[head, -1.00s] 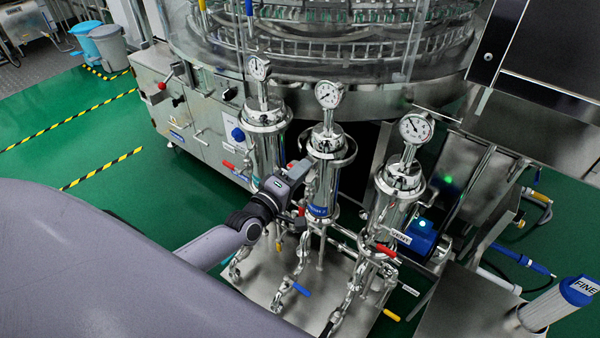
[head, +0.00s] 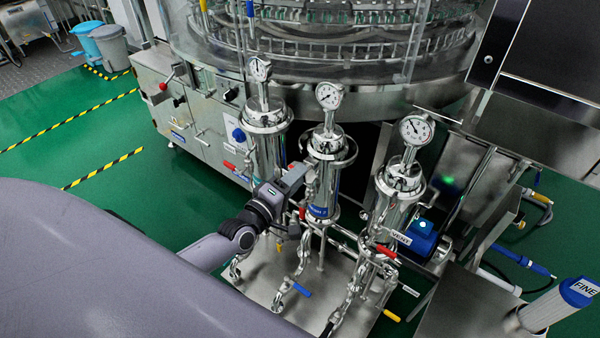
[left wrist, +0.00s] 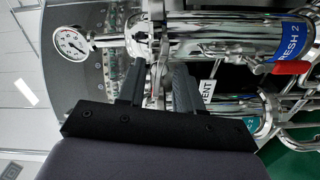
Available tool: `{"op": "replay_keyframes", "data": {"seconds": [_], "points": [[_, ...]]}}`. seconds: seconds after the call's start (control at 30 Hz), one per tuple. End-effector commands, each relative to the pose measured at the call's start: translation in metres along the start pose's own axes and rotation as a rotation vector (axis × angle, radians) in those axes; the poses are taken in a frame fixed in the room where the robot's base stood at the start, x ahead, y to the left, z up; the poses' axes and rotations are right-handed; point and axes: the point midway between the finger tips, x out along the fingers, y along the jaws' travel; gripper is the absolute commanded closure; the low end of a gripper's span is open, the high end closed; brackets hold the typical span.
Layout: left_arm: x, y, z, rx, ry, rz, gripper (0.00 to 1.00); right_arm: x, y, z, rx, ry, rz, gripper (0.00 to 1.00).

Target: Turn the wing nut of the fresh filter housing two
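The fresh filter housing (head: 322,178) is the middle of three upright steel housings, with a blue label and a gauge on top. In the left wrist view this housing (left wrist: 205,38) lies sideways and its blue label reads "FRESH 2". My left gripper (head: 302,176) is at the left side of its upper body, near the clamp ring. In the left wrist view the left gripper (left wrist: 157,88) has its two dark fingers apart, with a narrow steel piece, seemingly the wing nut (left wrist: 157,72), between them. I cannot tell whether the fingers touch it. My right gripper is not in view.
Similar housings stand to the left (head: 265,150) and right (head: 396,190), close by. Pipes and coloured levers crowd the steel base plate (head: 262,285). The rotary washer (head: 330,95) stands behind. A filter marked "FINE" (head: 548,305) is at the lower right.

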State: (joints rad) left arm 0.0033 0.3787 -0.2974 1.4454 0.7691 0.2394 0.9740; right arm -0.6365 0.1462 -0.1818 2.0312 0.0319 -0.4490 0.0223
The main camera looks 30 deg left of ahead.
Motion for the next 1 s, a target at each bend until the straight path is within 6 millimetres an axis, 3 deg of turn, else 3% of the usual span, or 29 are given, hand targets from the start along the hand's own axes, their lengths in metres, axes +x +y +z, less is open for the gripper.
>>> {"op": "replay_keyframes", "data": {"seconds": [0.2, 0.4, 1.0], "points": [[-0.032, 0.0, 0.0, 0.0, 0.0, -0.002, 0.65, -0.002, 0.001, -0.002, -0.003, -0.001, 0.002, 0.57], [-0.047, 0.0, 0.0, 0.0, 0.0, 0.0, 0.65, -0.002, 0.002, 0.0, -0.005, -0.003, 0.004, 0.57], [-0.05, 0.0, 0.0, 0.001, 0.0, -0.001, 0.65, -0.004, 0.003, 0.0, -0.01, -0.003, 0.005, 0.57]]}}
